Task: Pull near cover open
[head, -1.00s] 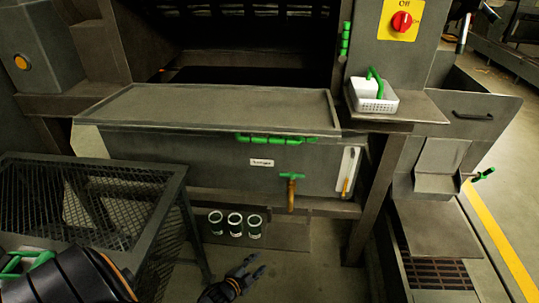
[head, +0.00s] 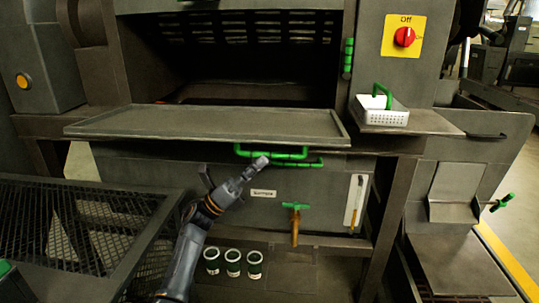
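The near cover is the flat grey rimmed lid (head: 205,124) on top of a grey box, below the machine's dark opening. A green handle (head: 287,156) runs along the middle of its front edge. A second green bar shows just behind and below it. My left gripper (head: 233,169) reaches up from the lower left, in front of the box. Its fingers look spread, with one fingertip near the handle's lower left part. I cannot tell whether that finger touches it. Nothing shows between the fingers. My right gripper is not in view.
A dark mesh table (head: 80,225) stands at the lower left, close to my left arm. A green-handled valve (head: 295,222) sticks out below the box. Several cups (head: 233,262) stand below. A white basket (head: 385,110) sits on the right ledge.

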